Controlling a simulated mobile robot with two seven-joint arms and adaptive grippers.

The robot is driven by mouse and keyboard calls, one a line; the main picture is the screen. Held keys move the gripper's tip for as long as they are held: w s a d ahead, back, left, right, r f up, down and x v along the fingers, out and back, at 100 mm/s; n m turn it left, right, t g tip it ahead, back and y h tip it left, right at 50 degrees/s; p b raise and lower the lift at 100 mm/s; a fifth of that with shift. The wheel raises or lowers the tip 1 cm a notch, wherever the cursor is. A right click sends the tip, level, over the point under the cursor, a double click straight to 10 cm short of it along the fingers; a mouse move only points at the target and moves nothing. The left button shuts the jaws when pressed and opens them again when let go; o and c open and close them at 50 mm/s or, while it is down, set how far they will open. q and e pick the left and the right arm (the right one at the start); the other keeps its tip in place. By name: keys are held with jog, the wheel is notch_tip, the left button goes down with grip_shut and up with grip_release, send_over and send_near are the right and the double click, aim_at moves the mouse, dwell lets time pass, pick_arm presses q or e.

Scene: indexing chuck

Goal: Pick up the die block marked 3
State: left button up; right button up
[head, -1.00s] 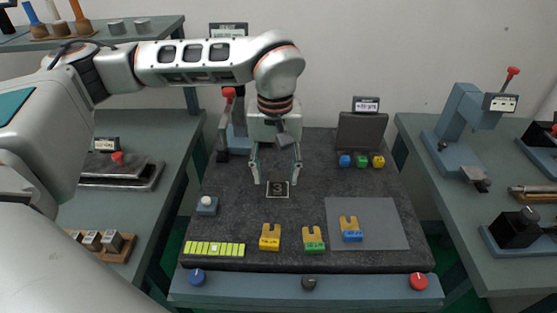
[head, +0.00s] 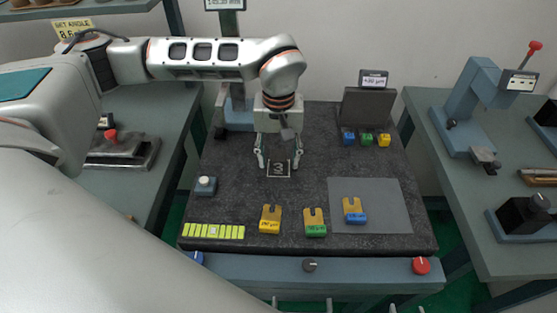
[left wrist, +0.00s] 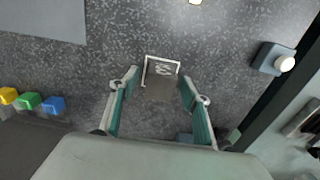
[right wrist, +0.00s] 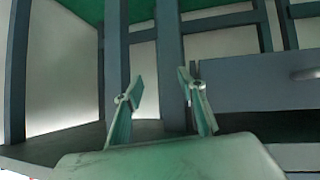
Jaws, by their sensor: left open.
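A dark square marked 3 with a white outline (head: 278,169) is on the dark speckled mat; I cannot tell in the head view how far it stands up. In the left wrist view, a grey-brown face (left wrist: 161,86) shows inside the white outline, between the fingers. My left gripper (head: 279,164) is open and points down over the marked 3, with one finger on each side. I cannot tell whether the fingers touch it. My right gripper (right wrist: 158,90) is open and empty in the right wrist view, facing a frame with blue-grey posts.
Yellow, green and blue forked tags (head: 315,222) lie in front, the blue one on a grey sheet (head: 385,210). Small coloured cubes (head: 367,139) sit at the back right. A knob panel (head: 340,268) runs along the front edge.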

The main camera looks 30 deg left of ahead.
pick_arm(q)
jog(key=shift+f, duration=0.25)
grip_shut()
jog(key=shift+r, duration=0.15)
